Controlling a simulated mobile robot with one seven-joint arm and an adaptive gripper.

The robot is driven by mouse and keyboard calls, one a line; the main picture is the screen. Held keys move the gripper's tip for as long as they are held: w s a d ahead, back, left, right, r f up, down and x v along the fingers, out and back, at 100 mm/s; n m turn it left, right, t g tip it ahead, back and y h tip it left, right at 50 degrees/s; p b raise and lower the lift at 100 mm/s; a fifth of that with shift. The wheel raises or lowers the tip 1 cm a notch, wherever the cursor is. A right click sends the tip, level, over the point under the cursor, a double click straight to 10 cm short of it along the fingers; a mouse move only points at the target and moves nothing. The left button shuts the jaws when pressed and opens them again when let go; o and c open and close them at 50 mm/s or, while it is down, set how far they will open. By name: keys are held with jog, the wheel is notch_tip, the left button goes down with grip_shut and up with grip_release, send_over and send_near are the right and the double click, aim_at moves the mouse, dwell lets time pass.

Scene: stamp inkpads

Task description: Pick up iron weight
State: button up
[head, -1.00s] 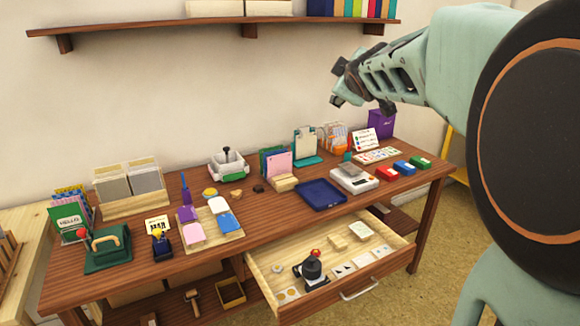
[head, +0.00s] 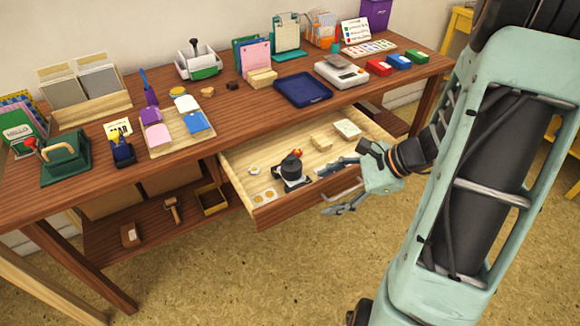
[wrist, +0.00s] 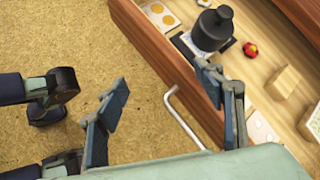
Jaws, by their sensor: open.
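The iron weight (head: 291,167) is a black cylinder with a knob on top, standing upright in the open drawer (head: 262,214) under the desk. In the wrist view the iron weight (wrist: 211,32) is at the top, beyond the right finger. My gripper (head: 333,187) is open and empty at the front of the drawer, right of the weight and apart from it. In the wrist view my gripper (wrist: 164,80) has one finger over the floor and the other overlapping the drawer front in the picture. The weight's base is partly hidden.
A small red-and-yellow thing (wrist: 250,48) is beside the weight, and pale wooden blocks (head: 321,142) are to its right in the drawer. The desk (head: 220,131) top above is crowded; the floor in front is clear.

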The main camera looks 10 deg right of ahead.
aim_at(293, 163)
jog(key=w+m+t+b, duration=0.1)
jog(key=m, duration=0.1)
jog(key=w+m+t+y+b, duration=0.1)
jog(key=m+t, duration=0.1)
jog(key=m, duration=0.1)
jog(key=w+m+t+y+b, duration=0.1)
jog(key=m+t, duration=0.1)
jog(key=shift+w+a+r+m, duration=0.15)
jog(key=shift+w+a+m, duration=0.15)
jog(key=shift+w, duration=0.05)
jog(key=shift+w+d+r+m+t+b, duration=0.35)
jog(key=shift+w+d+m+t, duration=0.1)
jog(key=shift+m+t, duration=0.35)
jog(key=b+x, duration=0.1)
jog(key=x, duration=0.4)
jog(key=shift+w+a+b, duration=0.25)
jog(key=shift+w+b, duration=0.05)
jog(key=shift+b, duration=0.05)
jog(key=b+x, duration=0.2)
jog(key=x, duration=0.2)
jog(key=shift+a, duration=0.3)
jog(key=shift+w+a, duration=0.2)
jog(key=shift+w, duration=0.15)
grip_shut()
jog(key=shift+r, duration=0.1)
